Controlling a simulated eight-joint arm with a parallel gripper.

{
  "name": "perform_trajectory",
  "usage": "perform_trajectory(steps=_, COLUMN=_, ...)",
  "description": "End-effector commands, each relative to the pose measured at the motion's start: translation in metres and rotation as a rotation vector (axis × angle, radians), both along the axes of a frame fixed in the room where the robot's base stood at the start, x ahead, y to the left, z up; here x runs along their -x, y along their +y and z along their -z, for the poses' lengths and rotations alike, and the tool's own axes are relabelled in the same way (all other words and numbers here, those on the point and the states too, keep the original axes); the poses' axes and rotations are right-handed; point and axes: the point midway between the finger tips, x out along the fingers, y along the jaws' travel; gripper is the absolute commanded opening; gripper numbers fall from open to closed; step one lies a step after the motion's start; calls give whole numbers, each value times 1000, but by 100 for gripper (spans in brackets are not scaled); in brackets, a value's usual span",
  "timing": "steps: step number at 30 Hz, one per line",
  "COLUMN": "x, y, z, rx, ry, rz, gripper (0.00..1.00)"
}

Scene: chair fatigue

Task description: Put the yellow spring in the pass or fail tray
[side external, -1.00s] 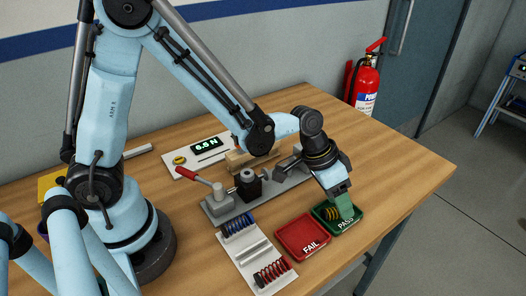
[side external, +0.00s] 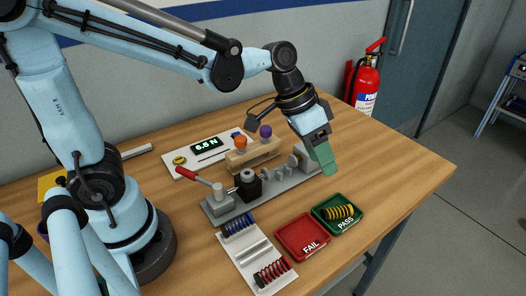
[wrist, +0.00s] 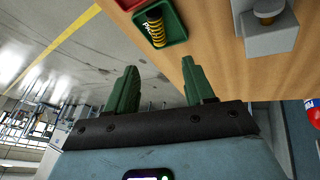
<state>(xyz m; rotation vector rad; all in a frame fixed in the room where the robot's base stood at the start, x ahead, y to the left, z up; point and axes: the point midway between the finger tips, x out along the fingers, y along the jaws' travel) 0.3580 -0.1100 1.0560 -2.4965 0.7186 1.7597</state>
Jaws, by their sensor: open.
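The yellow spring (side external: 339,212) lies on its side in the green PASS tray (side external: 325,226). It also shows in the wrist view (wrist: 153,23), inside the green tray (wrist: 176,32). The red FAIL tray (side external: 290,241) is empty and stands just left of the PASS tray. My gripper (side external: 328,170) is above and behind the PASS tray, apart from the spring. In the wrist view my gripper (wrist: 160,73) has its two green fingers spread with nothing between them.
A grey test fixture (side external: 262,196) with a red lever stands behind the trays. A rack with blue springs (side external: 239,225) and red springs (side external: 272,271) is at the front. A white readout (side external: 207,146) shows 6.5 N. A wooden block (side external: 252,153) holds orange and purple knobs. The right tabletop is clear.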

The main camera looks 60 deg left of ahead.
Motion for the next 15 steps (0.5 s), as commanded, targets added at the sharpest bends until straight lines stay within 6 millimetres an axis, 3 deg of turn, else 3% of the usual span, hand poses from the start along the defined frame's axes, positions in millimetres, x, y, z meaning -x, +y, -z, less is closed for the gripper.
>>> perform_trajectory(steps=5, x=12, y=21, z=-8, rx=-38, ry=-38, rz=-75, gripper=53)
perform_trajectory(steps=15, x=54, y=88, z=-15, rx=-166, ry=-202, rz=-330, gripper=53)
